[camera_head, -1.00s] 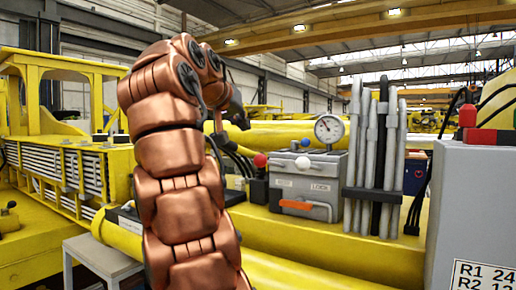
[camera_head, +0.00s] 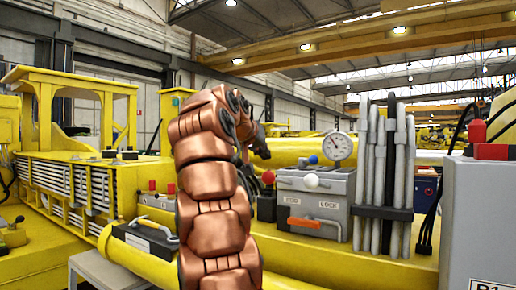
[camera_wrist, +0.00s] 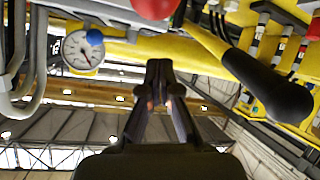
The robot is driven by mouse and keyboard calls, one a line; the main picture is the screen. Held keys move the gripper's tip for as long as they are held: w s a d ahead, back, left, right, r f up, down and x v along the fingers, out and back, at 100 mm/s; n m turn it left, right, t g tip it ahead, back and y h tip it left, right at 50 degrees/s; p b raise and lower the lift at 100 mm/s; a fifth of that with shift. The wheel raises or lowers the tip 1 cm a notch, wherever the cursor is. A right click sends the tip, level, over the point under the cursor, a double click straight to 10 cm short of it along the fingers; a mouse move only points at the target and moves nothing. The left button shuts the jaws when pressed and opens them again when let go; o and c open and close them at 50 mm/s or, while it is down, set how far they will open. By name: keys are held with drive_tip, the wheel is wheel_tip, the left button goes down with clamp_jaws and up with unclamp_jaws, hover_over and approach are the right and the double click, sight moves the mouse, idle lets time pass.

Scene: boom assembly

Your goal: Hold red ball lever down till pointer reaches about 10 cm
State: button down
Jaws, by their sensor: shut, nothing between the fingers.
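The red ball lever (camera_head: 268,177) stands at the left end of a grey control box (camera_head: 342,215). In the wrist view the red ball (camera_wrist: 153,7) is at the top edge, partly cut off. My gripper (camera_wrist: 160,72) is shut and empty, its tips a little apart from the ball in the picture. In the head view my arm mostly hides the gripper (camera_head: 262,147), which is above and close to the red ball. The round white gauge (camera_head: 338,146) is on the box; it also shows in the wrist view (camera_wrist: 83,51). Its pointer reading is too small to tell.
A blue ball (camera_head: 313,159) and a white ball (camera_head: 311,181) stand beside the red one. An orange handle (camera_head: 308,223) is on the box front. Upright grey hoses (camera_head: 375,180) stand to the right.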

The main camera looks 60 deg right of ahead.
drive_tip(key=shift+s+a+f+b, duration=0.1)
drive_tip(key=shift+s+f+b, duration=0.1)
drive_tip(key=shift+f+b, duration=0.3)
drive_tip(key=shift+s+f+b, duration=0.15)
drive_tip(key=shift+f+b, duration=0.15)
drive_tip(key=shift+f, duration=0.25)
drive_tip(key=shift+s+a+f, duration=0.3)
drive_tip(key=shift+a+f, duration=0.2)
drive_tip(key=shift+f+b, duration=0.25)
drive_tip(key=shift+b, duration=0.1)
